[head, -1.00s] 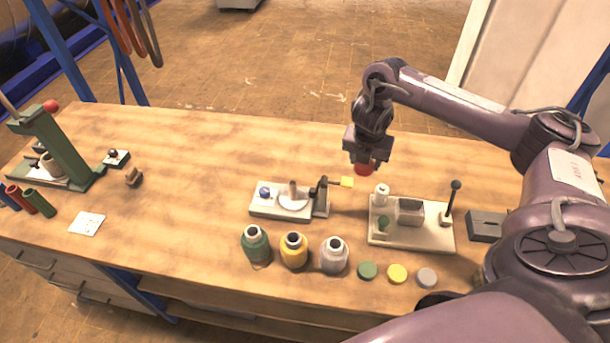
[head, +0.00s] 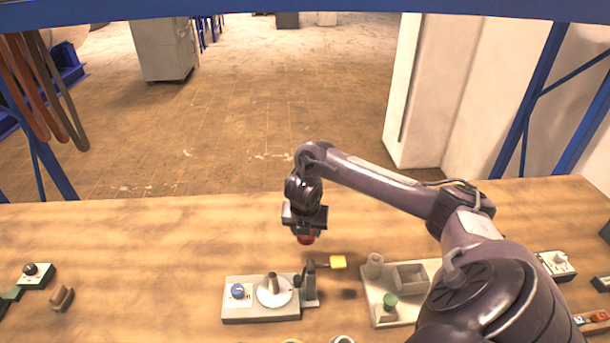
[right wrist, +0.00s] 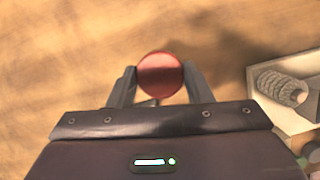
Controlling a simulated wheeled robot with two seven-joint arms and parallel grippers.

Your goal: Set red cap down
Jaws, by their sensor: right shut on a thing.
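My right gripper (head: 305,232) is shut on the red cap (head: 306,240) and holds it above the far part of the wooden table (head: 130,240). In the right wrist view the red cap (right wrist: 160,75) sits between the two fingers (right wrist: 159,85), its round face towards the camera, with table wood beyond it. A shadow lies on the table to the right of the cap in that view. My left gripper does not show.
A grey fixture with a blue knob (head: 238,291), a round disc and a lever with a yellow tab (head: 338,262) stands just in front of the gripper. A pale tray (head: 375,312) with a green piece (head: 390,300) is right of it. The table behind and left is clear.

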